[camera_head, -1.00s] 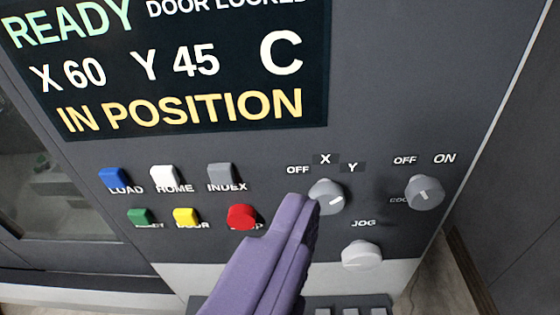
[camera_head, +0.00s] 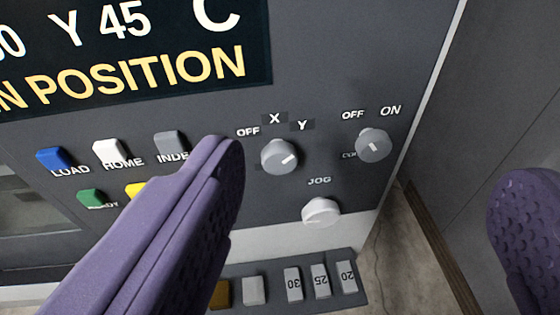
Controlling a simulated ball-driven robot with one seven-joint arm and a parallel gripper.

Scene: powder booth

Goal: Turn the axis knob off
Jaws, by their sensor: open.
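The axis knob (camera_head: 279,157) is a round grey knob on the dark panel, under the labels OFF, X and Y. Its white pointer line slants up and right, toward the Y label. My gripper (camera_head: 365,185) is open, with one purple finger at the left and the other at the right edge. The left fingertip is just left of the axis knob in the picture and hides the red button; I cannot tell whether it touches anything. Nothing is between the fingers' pads except the view of the panel behind.
A second grey knob (camera_head: 373,145) marked OFF and ON sits to the right. A pale JOG knob (camera_head: 321,212) is below. Blue (camera_head: 55,159), white (camera_head: 110,152) and grey (camera_head: 171,144) buttons are at left. A ledge with keys (camera_head: 293,283) juts out at the bottom. The display (camera_head: 130,50) reads Y 45.

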